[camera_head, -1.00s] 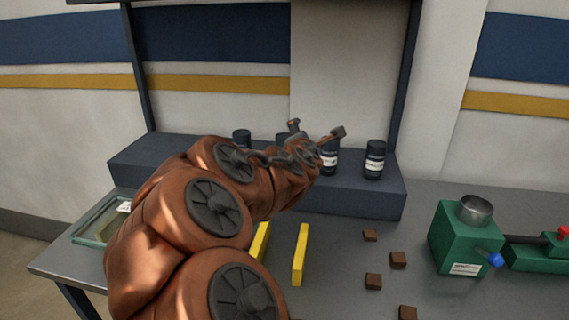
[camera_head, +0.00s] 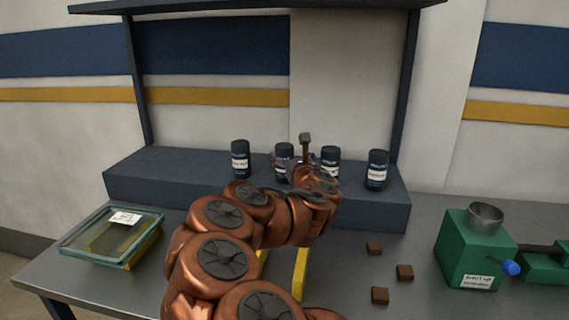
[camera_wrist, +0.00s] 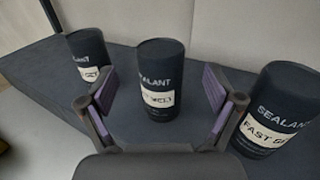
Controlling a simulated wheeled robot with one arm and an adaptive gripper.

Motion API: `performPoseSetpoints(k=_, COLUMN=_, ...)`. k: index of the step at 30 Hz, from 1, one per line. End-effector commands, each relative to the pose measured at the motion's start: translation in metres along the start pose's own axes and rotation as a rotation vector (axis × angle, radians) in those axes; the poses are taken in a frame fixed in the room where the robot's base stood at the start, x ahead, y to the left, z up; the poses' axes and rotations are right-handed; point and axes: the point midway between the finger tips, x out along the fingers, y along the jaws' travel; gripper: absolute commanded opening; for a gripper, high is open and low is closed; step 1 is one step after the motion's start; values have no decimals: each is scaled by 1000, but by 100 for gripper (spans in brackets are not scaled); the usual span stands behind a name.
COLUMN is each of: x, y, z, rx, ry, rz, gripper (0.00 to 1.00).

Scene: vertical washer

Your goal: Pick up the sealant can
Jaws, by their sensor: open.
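Several dark sealant cans with white labels stand upright in a row on the raised ledge. In the head view they are a left can (camera_head: 240,160), a second can (camera_head: 284,152), a third can (camera_head: 330,157) and a right can (camera_head: 377,171). My gripper (camera_head: 294,158) is open at the second can, partly covering it. In the wrist view my gripper (camera_wrist: 162,98) has its purple-padded fingers spread either side of a middle can (camera_wrist: 160,65), with gaps on both sides. A left can (camera_wrist: 88,55) and a right can marked "FAST SE..." (camera_wrist: 278,110) flank it.
The blue-grey ledge (camera_head: 150,180) sits at the back of a metal table under a dark frame. A glass-lidded box (camera_head: 110,240) is at left. Yellow bars (camera_head: 300,275), small brown blocks (camera_head: 404,272) and a green machine (camera_head: 470,250) are in front and right.

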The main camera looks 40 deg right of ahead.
Motion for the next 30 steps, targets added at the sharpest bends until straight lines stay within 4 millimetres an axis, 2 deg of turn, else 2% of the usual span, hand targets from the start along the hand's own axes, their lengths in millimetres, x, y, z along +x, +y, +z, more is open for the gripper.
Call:
performPoseSetpoints(k=5, x=10, y=1, z=1, rx=3, ry=-2, rz=3, gripper=91)
performPoseSetpoints(k=18, x=52, y=-1, z=-3, rx=2, ry=-2, rz=2, gripper=91)
performPoseSetpoints(k=28, x=55, y=-2, z=-4, rx=1, ry=-1, rz=-1, gripper=91)
performPoseSetpoints(k=30, x=55, y=-2, z=-4, rx=1, ry=-1, rz=-1, gripper=85)
